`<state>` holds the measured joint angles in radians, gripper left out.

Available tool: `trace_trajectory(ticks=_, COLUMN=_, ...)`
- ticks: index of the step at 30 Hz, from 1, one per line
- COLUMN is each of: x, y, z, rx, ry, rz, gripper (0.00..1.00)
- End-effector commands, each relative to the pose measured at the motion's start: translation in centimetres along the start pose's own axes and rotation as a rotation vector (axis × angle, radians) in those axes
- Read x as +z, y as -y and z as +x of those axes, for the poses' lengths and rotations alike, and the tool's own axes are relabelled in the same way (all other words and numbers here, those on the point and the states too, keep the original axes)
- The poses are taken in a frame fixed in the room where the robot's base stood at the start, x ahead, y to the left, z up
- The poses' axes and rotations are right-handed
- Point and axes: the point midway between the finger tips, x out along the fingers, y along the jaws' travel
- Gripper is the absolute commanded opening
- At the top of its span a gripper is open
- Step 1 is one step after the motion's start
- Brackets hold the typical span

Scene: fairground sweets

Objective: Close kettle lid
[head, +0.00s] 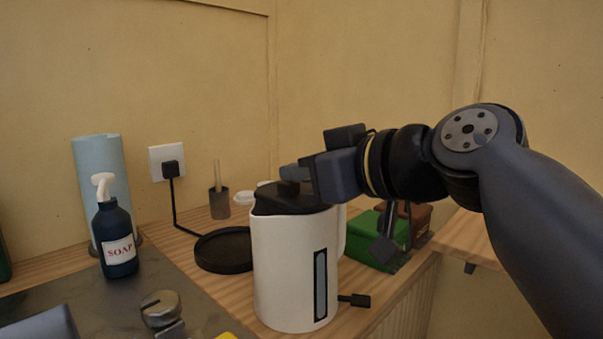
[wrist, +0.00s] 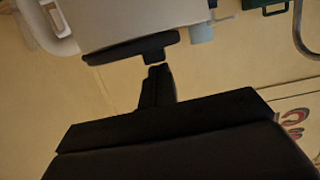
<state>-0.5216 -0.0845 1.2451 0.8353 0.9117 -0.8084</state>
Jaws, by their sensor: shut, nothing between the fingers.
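The white kettle (head: 290,265) stands upright on the wooden counter, with a grey window strip down its front. Its black lid (head: 290,203) lies low across the top. I cannot tell whether it is fully flush with the rim. In the wrist view the kettle (wrist: 135,20) is upside down at the top, with the dark lid (wrist: 125,48) along its edge. My gripper (head: 292,174) is just above the lid, reaching in from the right. Its shut, empty fingers (wrist: 158,85) are close to the lid's small tab. Whether they touch is unclear.
A round black base (head: 224,250) with a cord to the wall socket (head: 168,163) sits left of the kettle. A soap bottle (head: 117,240) and blue roll (head: 97,165) stand further left. A green box (head: 372,243) is behind the kettle at right, near the counter edge.

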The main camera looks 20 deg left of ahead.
Motion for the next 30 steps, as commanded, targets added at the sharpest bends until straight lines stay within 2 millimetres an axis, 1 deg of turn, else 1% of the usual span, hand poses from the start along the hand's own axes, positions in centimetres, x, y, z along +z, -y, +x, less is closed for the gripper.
trace_trajectory(ticks=11, x=-0.2, y=0.0, z=-0.1, rx=0.0, ry=0.0, rz=0.0, gripper=0.0)
trace_trajectory(ticks=14, x=-1.0, y=0.0, z=-0.2, rx=0.0, ry=0.0, rz=0.0, gripper=0.0)
trace_trajectory(ticks=22, x=-4.8, y=0.2, z=-1.0, rx=0.005, ry=0.0, rz=0.001, gripper=0.0)
trace_trajectory(ticks=24, x=-4.1, y=0.0, z=-2.8, rx=0.012, ry=-0.002, rz=0.001, gripper=0.0)
trace_trajectory(ticks=30, x=-4.0, y=0.0, z=-6.7, rx=0.011, ry=-0.001, rz=0.002, gripper=0.0)
